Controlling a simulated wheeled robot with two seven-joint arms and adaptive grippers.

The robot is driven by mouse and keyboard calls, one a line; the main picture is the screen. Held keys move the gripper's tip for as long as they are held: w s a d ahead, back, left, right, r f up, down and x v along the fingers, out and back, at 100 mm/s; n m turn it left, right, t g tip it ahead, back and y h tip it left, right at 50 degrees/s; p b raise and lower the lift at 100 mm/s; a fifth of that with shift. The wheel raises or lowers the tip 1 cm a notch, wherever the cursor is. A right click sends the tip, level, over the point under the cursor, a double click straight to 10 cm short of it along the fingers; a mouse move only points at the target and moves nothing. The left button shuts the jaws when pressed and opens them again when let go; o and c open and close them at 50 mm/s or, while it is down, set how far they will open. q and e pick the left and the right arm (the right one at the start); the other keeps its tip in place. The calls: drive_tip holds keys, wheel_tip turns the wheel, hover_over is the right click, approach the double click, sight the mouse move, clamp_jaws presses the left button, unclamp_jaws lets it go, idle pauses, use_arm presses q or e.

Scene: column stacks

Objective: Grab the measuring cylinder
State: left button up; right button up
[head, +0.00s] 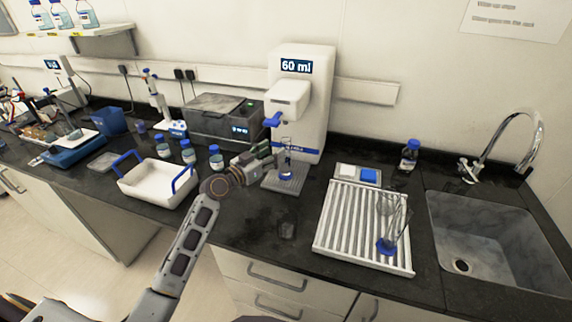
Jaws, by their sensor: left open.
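A slim clear measuring cylinder (287,162) with blue near its bottom stands upright on the grey grid tray (284,184) under the dispenser's spout. My left gripper (276,159) reaches in from the left with its fingers open, right beside the cylinder. I cannot tell whether the fingers touch it or are around it. Another clear glass vessel (391,216) with a blue base is on the white draining rack (335,225) to the right. My right gripper is not in view.
The white dispenser (316,105) reads 60 ml and stands behind the cylinder. Small bottles (188,151) and a white tray with blue handles (157,186) are on the left. A sink (495,240) and a blue-capped bottle (409,155) are on the right. The counter before the dispenser is mostly clear.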

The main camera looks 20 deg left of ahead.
use_arm(q)
wheel_tip(320, 180, down, 6)
drive_tip(key=shift+r+b, duration=0.2)
drive_tip(key=shift+b, duration=0.2)
drive_tip(key=shift+f, duration=1.05)
drive_tip(key=shift+w+d+r, duration=0.1)
drive_tip(key=shift+w+d, duration=0.15)
drive_tip(key=shift+w, duration=0.3)
drive_tip(key=shift+w+d, duration=0.1)
drive_tip(key=shift+w, duration=0.1)
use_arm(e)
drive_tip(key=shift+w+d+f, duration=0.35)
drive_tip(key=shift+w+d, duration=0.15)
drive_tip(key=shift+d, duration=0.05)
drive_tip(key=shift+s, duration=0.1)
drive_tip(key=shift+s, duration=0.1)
